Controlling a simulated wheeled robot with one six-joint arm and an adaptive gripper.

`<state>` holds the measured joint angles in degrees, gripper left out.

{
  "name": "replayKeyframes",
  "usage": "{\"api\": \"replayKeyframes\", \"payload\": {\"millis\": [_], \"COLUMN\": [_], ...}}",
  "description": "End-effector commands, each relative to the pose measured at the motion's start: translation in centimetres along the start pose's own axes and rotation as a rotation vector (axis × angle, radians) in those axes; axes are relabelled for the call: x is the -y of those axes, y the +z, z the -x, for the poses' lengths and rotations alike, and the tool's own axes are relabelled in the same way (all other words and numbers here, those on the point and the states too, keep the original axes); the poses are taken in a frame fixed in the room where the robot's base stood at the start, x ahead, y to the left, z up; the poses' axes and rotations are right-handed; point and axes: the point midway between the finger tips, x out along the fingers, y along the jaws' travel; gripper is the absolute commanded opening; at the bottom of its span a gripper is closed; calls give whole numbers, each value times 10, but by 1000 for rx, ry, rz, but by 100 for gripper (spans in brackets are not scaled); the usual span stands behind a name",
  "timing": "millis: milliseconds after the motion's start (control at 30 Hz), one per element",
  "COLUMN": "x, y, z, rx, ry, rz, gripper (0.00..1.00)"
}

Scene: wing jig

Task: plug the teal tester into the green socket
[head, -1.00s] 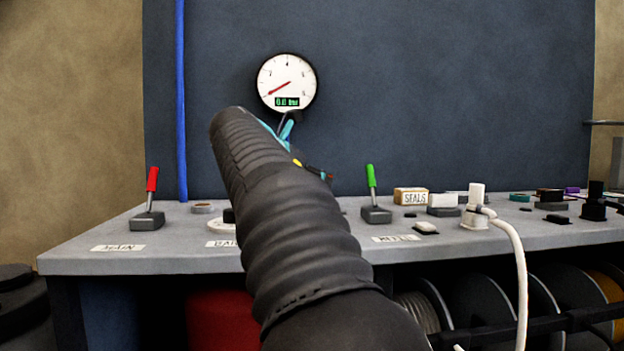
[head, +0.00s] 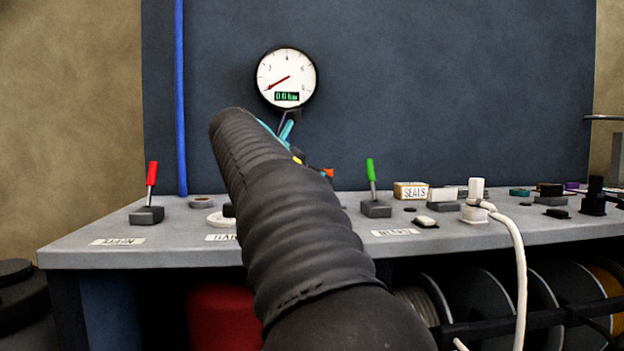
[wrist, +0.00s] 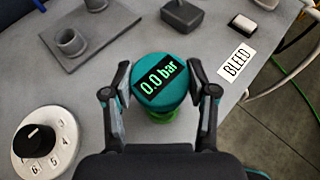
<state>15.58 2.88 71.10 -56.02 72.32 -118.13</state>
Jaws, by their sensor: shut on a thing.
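The teal tester (wrist: 165,76) is a round cap with a lit screen reading 0.0 bar. In the wrist view it sits between the two fingers of my gripper (wrist: 161,88), which is shut on it from both sides. A bright green part (wrist: 162,116), which looks like the green socket, shows just below the tester's near edge. The tester hides most of it, so I cannot tell whether the two are apart, touching or plugged. In the head view my arm hides the tester and the socket.
A numbered dial (wrist: 45,140) is left of my gripper, with a grey holder (wrist: 80,35) beyond it. The BLEED label (wrist: 237,62) lies to the right, near the bench edge. A green-handled lever (head: 372,185), a gauge (head: 286,78) and a white plug with cable (head: 477,200) stand farther off.

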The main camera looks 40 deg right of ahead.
Motion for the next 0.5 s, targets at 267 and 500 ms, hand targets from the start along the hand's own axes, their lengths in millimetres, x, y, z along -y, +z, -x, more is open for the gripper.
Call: {"api": "replayKeyframes", "payload": {"millis": [267, 500], "x": [0, 0], "y": [-4, -8], "z": [-2, -4], "rx": [1, 1], "ry": [1, 1], "rz": [0, -1], "gripper": [11, 11]}}
